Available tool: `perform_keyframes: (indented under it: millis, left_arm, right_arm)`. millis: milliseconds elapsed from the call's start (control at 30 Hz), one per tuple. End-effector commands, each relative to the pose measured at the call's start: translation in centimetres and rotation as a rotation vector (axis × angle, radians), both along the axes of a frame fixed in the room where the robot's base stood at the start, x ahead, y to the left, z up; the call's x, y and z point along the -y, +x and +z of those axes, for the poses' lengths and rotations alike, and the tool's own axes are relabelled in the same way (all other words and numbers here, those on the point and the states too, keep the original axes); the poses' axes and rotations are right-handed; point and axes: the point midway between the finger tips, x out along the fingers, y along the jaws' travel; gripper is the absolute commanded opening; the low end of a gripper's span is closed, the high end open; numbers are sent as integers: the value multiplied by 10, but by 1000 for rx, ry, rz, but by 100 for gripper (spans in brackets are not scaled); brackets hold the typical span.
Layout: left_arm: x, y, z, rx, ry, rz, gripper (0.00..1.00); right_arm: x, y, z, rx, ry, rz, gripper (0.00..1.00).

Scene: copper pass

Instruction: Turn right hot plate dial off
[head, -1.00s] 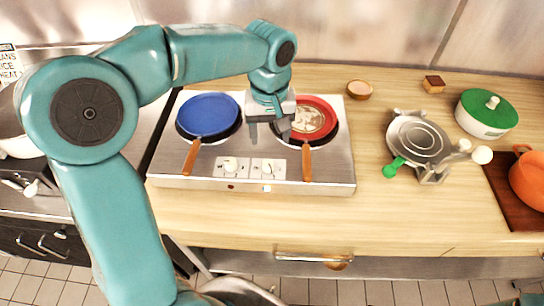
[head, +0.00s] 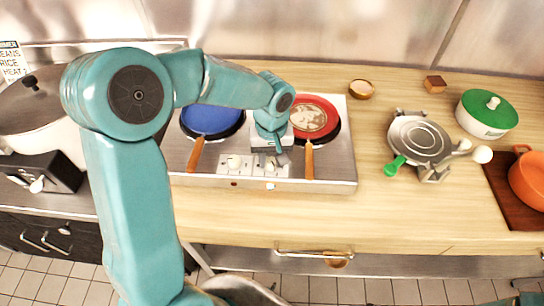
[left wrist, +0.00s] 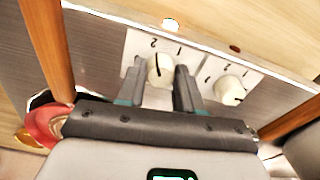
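The steel hot plate (head: 330,172) carries two dials on its front panel. The left dial (head: 234,161) is white and shows clear of my arm; it is also in the left wrist view (left wrist: 229,90). The right dial (left wrist: 160,70) is white, with its pointer mark by the numbered plate; in the head view it is mostly hidden behind my gripper. My left gripper (head: 272,152) is low at the front panel. In the left wrist view its fingers (left wrist: 159,92) are apart, one on each side of the right dial; contact is unclear. My right gripper is out of view.
A blue pan (head: 211,118) and a red pan (head: 316,115) sit on the hot plate, their wooden handles flanking the dials. A lamp (left wrist: 170,24) glows by the right dial; the other lamp (left wrist: 235,49) is dull. The front counter is clear.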

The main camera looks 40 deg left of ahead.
Motion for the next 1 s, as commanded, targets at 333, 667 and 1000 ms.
perform_keyframes:
  millis: [333, 667, 1000]
  left_arm:
    - [1, 1, 1, 5, -3, -1, 5]
    - [1, 1, 1, 6, -3, -10, 5]
    - [1, 2, 1, 6, -3, -42, 5]
  right_arm:
    - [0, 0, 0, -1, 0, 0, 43]
    - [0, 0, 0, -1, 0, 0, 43]
    - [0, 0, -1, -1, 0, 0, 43]
